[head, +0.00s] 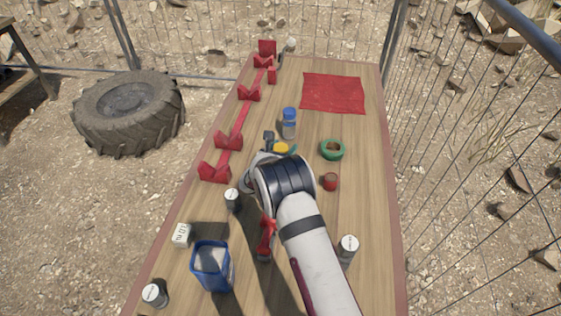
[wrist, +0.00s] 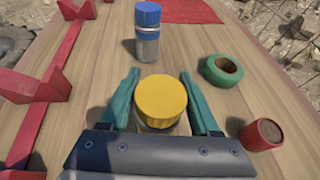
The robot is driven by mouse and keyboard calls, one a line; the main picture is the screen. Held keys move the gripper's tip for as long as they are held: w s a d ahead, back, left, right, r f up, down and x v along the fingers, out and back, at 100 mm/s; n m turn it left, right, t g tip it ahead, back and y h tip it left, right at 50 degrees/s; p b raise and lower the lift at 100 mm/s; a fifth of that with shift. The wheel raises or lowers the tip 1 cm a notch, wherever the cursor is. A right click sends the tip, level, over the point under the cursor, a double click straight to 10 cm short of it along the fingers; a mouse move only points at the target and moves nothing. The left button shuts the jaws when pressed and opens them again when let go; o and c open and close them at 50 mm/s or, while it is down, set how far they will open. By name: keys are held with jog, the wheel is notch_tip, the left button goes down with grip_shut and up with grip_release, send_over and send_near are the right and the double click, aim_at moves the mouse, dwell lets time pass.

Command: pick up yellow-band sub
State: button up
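The yellow-band sub shows in the wrist view as a short upright cylinder with a yellow top (wrist: 162,98), standing on the wooden table. In the head view only a bit of its yellow top (head: 281,148) shows beyond my wrist. My gripper (wrist: 159,76) has its two teal fingers on either side of the yellow top, with narrow gaps visible beside it. The gripper looks open around the sub. The sub's lower part is mostly hidden by the gripper body.
A blue-capped bottle (head: 289,123) stands just beyond. A green tape roll (head: 332,149) and red can (head: 330,181) lie to the right. Red V-shaped rests (head: 228,141) line the left edge. A red cloth (head: 333,93) lies at the far end; a blue container (head: 211,267) stands near front.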

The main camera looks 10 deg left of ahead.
grip_shut()
jog(key=shift+r, duration=0.1)
